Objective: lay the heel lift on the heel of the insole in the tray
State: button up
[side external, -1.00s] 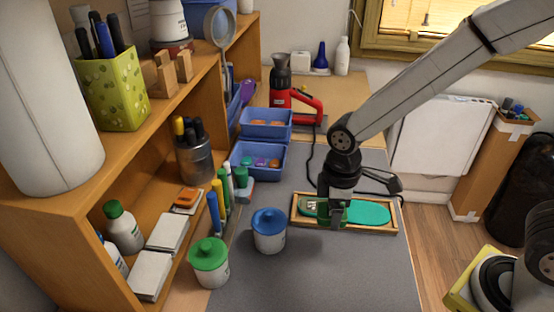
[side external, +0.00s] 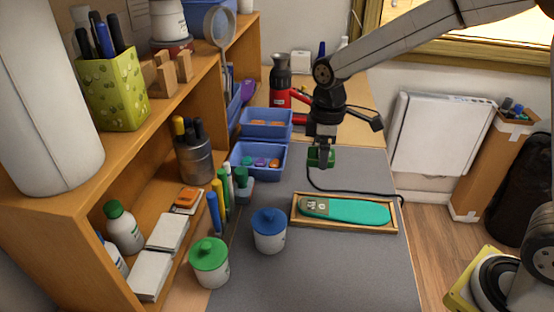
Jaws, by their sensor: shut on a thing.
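The teal insole (side external: 355,211) lies in a shallow wooden tray (side external: 375,229) on the grey mat. A pale grey patch with dark marks shows at the insole's left end. My gripper (side external: 320,163) is shut on a small dark green piece, which looks like the heel lift (side external: 313,157). It holds the piece in the air, above and beyond the tray, to the right of the blue bins. The fingers hide part of the piece. The tray and insole are in plain view.
Two blue bins (side external: 264,123) with small pieces stand behind left. A black cable (side external: 350,193) runs behind the tray. The mat in front is clear.

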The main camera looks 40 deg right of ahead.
aim_at(317, 206)
jog(key=shift+f, duration=0.2)
jog(key=shift+f, duration=6.4)
jog(key=shift+f, duration=0.25)
jog(key=o, duration=1.1)
jog(key=shift+r, duration=0.1)
jog(key=shift+r, duration=3.9)
jog(key=s+d+m+t, duration=0.1)
jog(key=s+m, duration=0.2)
jog(key=s, duration=0.1)
jog(key=s+d+m, duration=0.2)
jog(key=s+m, duration=0.1)
jog(key=s, duration=0.1)
jog(key=s+d+m+t, duration=0.1)
jog(key=s+m, duration=0.2)
jog(key=s, duration=0.2)
jog(key=shift+d+f+t, duration=0.15)
jog(key=shift+d+t, duration=0.15)
jog(key=shift+d, duration=0.05)
